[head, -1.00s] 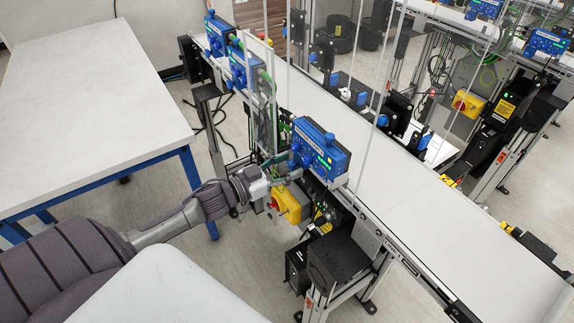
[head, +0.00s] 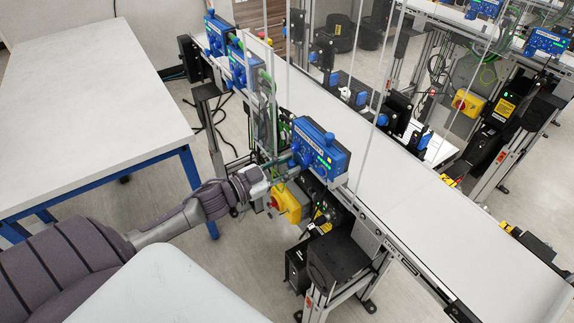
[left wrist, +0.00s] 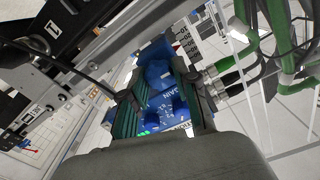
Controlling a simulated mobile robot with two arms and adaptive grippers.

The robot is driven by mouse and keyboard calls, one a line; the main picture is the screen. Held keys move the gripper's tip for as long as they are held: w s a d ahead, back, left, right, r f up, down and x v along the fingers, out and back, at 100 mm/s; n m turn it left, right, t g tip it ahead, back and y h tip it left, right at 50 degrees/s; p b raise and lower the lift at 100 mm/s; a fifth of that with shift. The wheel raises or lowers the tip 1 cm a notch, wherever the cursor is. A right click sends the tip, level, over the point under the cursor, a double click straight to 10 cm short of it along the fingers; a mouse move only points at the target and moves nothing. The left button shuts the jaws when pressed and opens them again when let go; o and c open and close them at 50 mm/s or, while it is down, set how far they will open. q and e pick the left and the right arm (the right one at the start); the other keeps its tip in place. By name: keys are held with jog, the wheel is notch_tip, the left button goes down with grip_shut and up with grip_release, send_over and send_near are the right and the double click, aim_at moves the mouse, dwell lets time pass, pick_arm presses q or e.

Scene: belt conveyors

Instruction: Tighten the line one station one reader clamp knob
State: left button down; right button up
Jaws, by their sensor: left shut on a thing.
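The blue reader box (head: 322,148) nearest me stands at the left edge of the near belt conveyor, with green lights on its face. My left gripper (head: 289,168) reaches its knob side from the left. In the left wrist view my left gripper (left wrist: 165,88) has its two green-padded fingers on either side of a blue knob (left wrist: 158,72) and is shut on it. Smaller blue knobs and upside-down lettering show on the blue box (left wrist: 172,118) below it. In the head view the gripper partly hides the knob side. My right gripper is not in view.
Two more blue boxes (head: 238,66) stand farther along the conveyor (head: 375,150). A yellow switch box with a red knob (head: 287,204) hangs just below my gripper. Green cables (left wrist: 280,40) run close by in the wrist view. A white table (head: 90,100) stands at left.

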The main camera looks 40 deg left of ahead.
pick_arm(q)
jog(key=m, duration=0.4)
jog(key=shift+m, duration=0.3)
jog(key=m+b, duration=0.1)
jog(key=m, duration=0.2)
jog(key=shift+d+f+m, duration=0.1)
jog(key=shift+m, duration=0.2)
jog(key=m+b, duration=0.1)
jog(key=m, duration=0.3)
jog(key=shift+f, duration=0.1)
jog(key=m+b, duration=0.2)
jog(key=m, duration=0.3)
jog(key=shift+m, duration=0.3)
jog(key=c, duration=0.9)
grip_release()
jog(key=shift+s, duration=0.1)
jog(key=shift+o, duration=0.2)
